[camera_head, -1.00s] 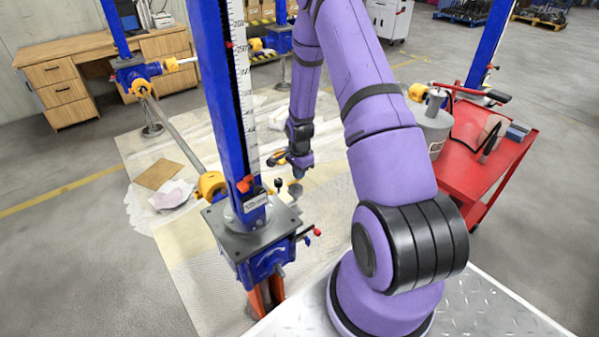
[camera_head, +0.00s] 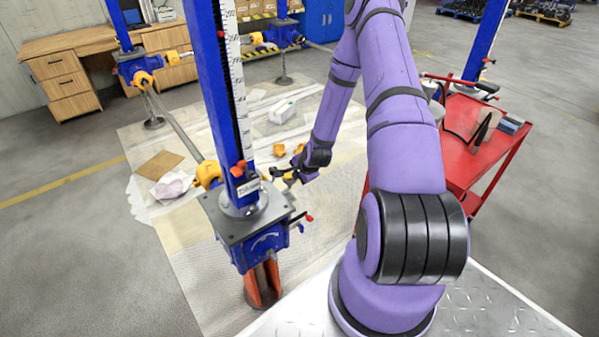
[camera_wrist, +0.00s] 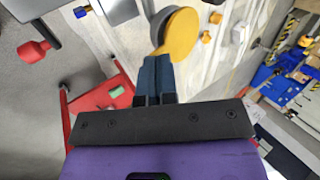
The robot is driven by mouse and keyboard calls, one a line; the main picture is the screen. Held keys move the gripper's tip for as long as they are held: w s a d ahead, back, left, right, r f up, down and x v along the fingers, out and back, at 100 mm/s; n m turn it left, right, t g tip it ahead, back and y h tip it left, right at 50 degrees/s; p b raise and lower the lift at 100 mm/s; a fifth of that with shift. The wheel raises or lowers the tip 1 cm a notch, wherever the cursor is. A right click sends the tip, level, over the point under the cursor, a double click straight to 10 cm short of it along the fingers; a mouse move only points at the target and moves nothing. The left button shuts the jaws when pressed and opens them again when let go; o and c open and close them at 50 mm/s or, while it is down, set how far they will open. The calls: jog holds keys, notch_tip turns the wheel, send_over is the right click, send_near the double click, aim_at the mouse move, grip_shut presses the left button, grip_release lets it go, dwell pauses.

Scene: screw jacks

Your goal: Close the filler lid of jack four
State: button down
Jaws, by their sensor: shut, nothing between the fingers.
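The nearest screw jack (camera_head: 266,248) has a blue housing, a grey top plate and a tall blue column with a scale. Its small label is too small to read. My gripper (camera_head: 280,172) is just right of the column, above the jack's right side. In the wrist view, my gripper (camera_wrist: 154,60) is shut and empty. Its fingertips are at or very near a round yellow part (camera_wrist: 178,32) with a grey disc-like face; I cannot tell whether they touch. This may be the filler lid, but its angle is unclear. A red knob (camera_wrist: 33,51) shows at upper left.
A shaft (camera_head: 180,130) links this jack to another blue jack (camera_head: 135,68) behind. A red cart (camera_head: 475,140) stands at the right.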

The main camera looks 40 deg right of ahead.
jog(key=shift+s+d+f, duration=0.1)
jog(key=shift+s+f, duration=0.2)
jog(key=shift+f, duration=0.4)
jog(key=shift+s+f, duration=0.3)
jog(key=shift+f, duration=0.5)
jog(key=shift+w, duration=0.1)
